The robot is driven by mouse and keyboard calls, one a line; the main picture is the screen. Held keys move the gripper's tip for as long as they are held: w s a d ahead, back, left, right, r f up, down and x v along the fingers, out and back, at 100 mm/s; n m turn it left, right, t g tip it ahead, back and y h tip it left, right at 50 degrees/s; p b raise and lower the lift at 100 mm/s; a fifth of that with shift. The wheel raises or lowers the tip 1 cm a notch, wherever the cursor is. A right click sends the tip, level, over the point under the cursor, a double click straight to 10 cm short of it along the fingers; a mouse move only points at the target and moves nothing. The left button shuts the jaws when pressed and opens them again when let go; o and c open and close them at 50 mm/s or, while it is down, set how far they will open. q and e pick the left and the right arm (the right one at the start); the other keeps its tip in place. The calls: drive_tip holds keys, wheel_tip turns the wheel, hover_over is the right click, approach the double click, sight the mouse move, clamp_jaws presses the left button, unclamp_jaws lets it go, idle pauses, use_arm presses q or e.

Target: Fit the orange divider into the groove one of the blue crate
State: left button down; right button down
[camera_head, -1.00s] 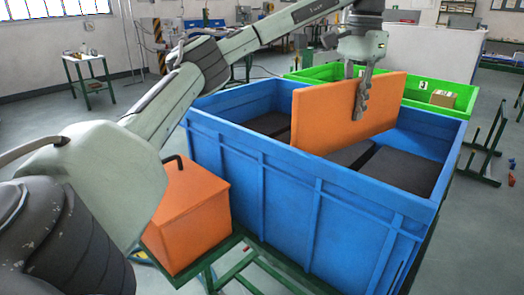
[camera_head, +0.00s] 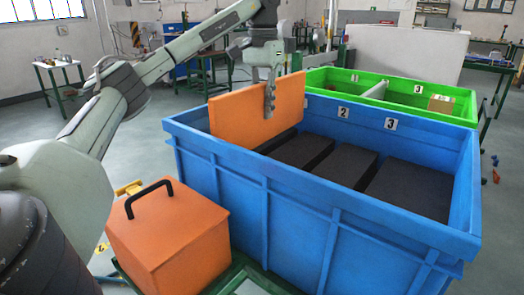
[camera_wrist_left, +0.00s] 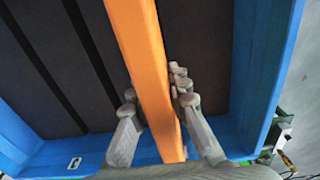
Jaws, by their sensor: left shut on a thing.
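The orange divider (camera_head: 232,122) is an upright flat panel at the left end of the blue crate (camera_head: 300,222), held over its open top. Its lower part appears below the crate's far rim; I cannot tell whether it is seated in a groove. My left gripper (camera_head: 269,97) is shut on the divider near its top edge, with one finger on its near face. In the left wrist view the gripper (camera_wrist_left: 157,103) has a finger on each side of the divider (camera_wrist_left: 146,65). Labels 2 (camera_head: 343,112) and 3 (camera_head: 391,124) show on the far wall; label 1 is not seen there. My right gripper is out of view.
An orange box with a black handle (camera_head: 172,235) stands at the crate's near left. Dark slabs (camera_head: 345,165) cover the crate's floor, with gaps between them. A green crate (camera_head: 440,114) with a divider inside stands behind. The right part of the blue crate is open above.

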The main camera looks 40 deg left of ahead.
sight(263, 83)
use_arm(q)
wheel_tip(263, 83, down, 8)
drive_tip(key=shift+f, duration=0.2)
idle(0.3)
drive_tip(key=c, duration=1.5)
unclamp_jaws()
drive_tip(key=shift+o, duration=0.2)
wheel_tip(263, 83, up, 12)
